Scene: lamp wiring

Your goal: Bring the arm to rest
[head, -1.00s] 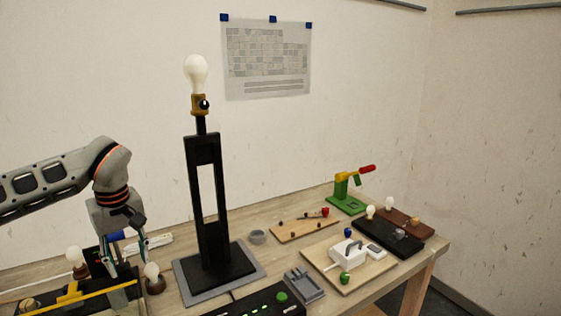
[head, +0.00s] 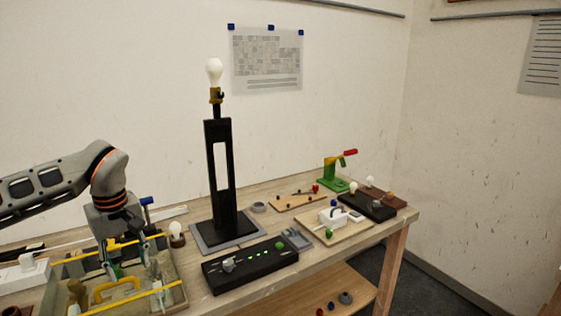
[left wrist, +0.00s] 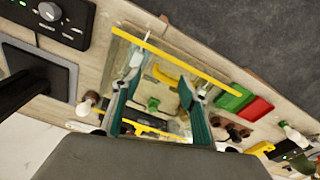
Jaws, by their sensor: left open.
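My left gripper (head: 128,268) is open and empty above a tray (head: 178,296) of tools at the front left of the table in the head view. In the left wrist view the two fingers of my left gripper (left wrist: 158,100) stand wide apart over the same tray. The black lamp (head: 218,170) stands upright on a grey mat to the right of the gripper, with a white bulb (head: 214,70) at its top. My right gripper does not show.
A black control box (head: 250,267) with green lights lies in front of the lamp. A bulb (head: 176,229) stands between the tray and the lamp. A green clamp (head: 334,175) and boards with small parts fill the table's right end.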

